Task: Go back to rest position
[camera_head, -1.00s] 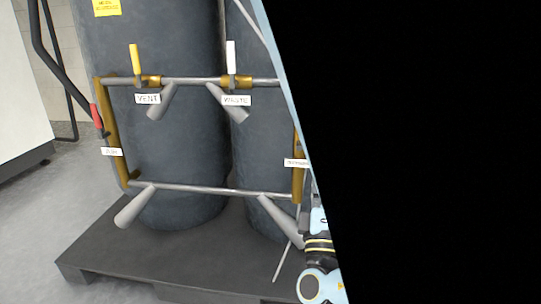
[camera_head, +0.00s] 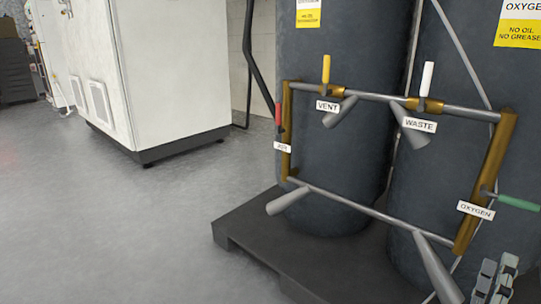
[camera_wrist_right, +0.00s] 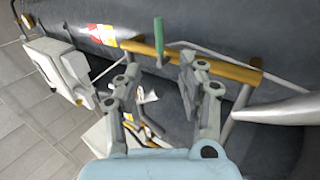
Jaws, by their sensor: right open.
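My right gripper (camera_head: 492,279) shows at the lower right corner of the head view, in front of the right tank and below the green oxygen handle (camera_head: 518,202). In the right wrist view my right gripper (camera_wrist_right: 160,75) has its two fingers spread apart with nothing held between them. The green handle (camera_wrist_right: 158,36) stands beyond the fingertips, apart from them, on the brass pipe (camera_wrist_right: 217,68). My left gripper is not in view.
Two dark tanks (camera_head: 340,150) stand on a black pallet (camera_head: 262,250). The pipe frame has a yellow vent handle (camera_head: 326,69), a white waste handle (camera_head: 427,78) and a red air handle (camera_head: 278,115). A white cabinet (camera_head: 165,70) stands left. Grey floor (camera_head: 120,220) is open.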

